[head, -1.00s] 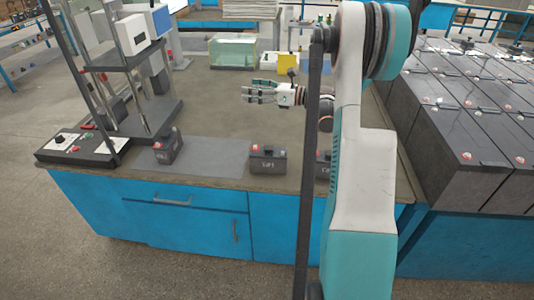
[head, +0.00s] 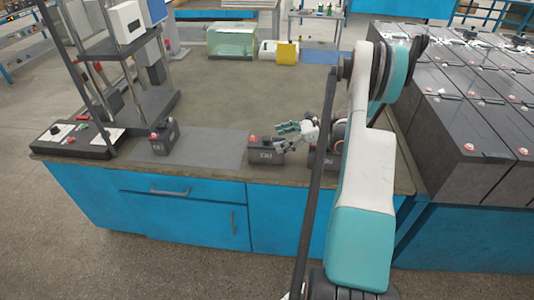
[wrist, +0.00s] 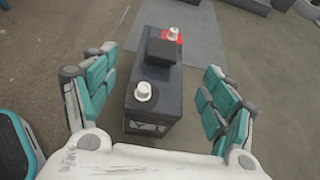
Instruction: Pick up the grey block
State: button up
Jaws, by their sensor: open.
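The grey block (head: 262,152), a small dark grey battery-like block with a printed front, stands upright near the bench's front edge in the middle of the head view. In the wrist view the block (wrist: 150,105) shows from above, with a white terminal, a raised dark part and a red-ringed terminal. My gripper (head: 283,139) is open at the block's right side in the head view. In the wrist view its teal fingers (wrist: 160,75) lie on either side of the block, with gaps on both sides. Contact cannot be seen.
A similar block (head: 165,138) stands left on a grey mat (head: 210,150). Another block (head: 322,158) is partly hidden behind my arm. A test stand (head: 150,105) and control box (head: 75,140) are at left. Large batteries (head: 465,135) fill the right. The bench's middle is clear.

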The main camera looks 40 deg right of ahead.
aim_at(267, 139)
jog(key=shift+b+x, duration=1.25)
jog(key=shift+x, duration=1.75)
jog(key=shift+r, duration=0.15)
jog(key=shift+c, duration=0.4)
grip_shut()
